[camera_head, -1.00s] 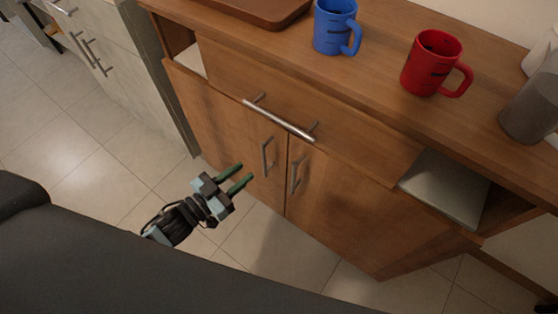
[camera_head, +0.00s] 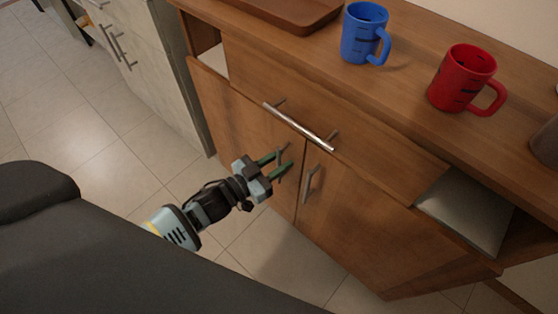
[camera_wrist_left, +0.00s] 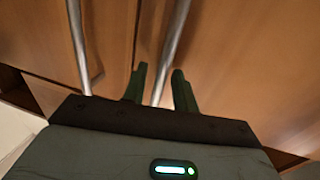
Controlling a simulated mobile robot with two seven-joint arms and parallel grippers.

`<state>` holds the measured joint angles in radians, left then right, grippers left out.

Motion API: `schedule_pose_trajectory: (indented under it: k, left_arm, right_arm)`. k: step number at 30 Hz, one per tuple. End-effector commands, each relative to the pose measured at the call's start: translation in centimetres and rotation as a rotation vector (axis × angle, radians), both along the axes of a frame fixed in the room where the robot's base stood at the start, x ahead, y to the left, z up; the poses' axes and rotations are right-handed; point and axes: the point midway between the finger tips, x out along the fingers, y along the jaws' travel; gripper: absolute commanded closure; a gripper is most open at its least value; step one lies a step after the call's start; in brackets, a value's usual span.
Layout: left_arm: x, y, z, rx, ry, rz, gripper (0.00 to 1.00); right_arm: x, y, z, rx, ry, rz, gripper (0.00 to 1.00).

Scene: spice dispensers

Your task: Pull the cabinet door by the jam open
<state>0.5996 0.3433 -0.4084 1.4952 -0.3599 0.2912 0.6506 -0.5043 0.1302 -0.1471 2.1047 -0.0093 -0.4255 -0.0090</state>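The wooden cabinet has two closed lower doors, each with a vertical metal bar handle. My left gripper (camera_head: 279,164) is open in front of the left door (camera_head: 236,125), at that door's handle (camera_head: 281,154), which its fingers partly hide. In the left wrist view, one handle bar (camera_wrist_left: 172,45) runs between the two green fingers (camera_wrist_left: 158,88), with space beside it. The other handle (camera_wrist_left: 78,40) stands to the left, outside the fingers. The right door's handle (camera_head: 310,184) is clear of the gripper. No jam is visible. My right gripper is not in view.
A drawer (camera_head: 335,125) with a long bar handle (camera_head: 299,127) lies just above the doors. A blue mug (camera_head: 362,35), a red mug (camera_head: 461,80) and a brown tray (camera_head: 285,10) stand on the top. Tiled floor (camera_head: 85,120) lies open left of the cabinet.

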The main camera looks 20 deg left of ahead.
Motion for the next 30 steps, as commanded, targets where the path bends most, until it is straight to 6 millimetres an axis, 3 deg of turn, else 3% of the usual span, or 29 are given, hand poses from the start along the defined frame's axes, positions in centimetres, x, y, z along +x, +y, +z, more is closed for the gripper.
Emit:
schedule_pose_trajectory:
  k: [8, 15, 30]
  left_arm:
    - [0.19, -0.14, 0.0, 0.001, 0.001, 0.0, 0.72]
    - [0.17, -0.13, 0.0, 0.0, 0.0, 0.0, 1.0]
    - [-0.17, 0.1, 0.0, 0.001, 0.0, -0.006, 1.0]
  right_arm:
    - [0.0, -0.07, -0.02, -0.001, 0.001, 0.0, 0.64]
    - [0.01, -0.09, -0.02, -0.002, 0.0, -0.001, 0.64]
    - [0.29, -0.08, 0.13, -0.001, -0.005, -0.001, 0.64]
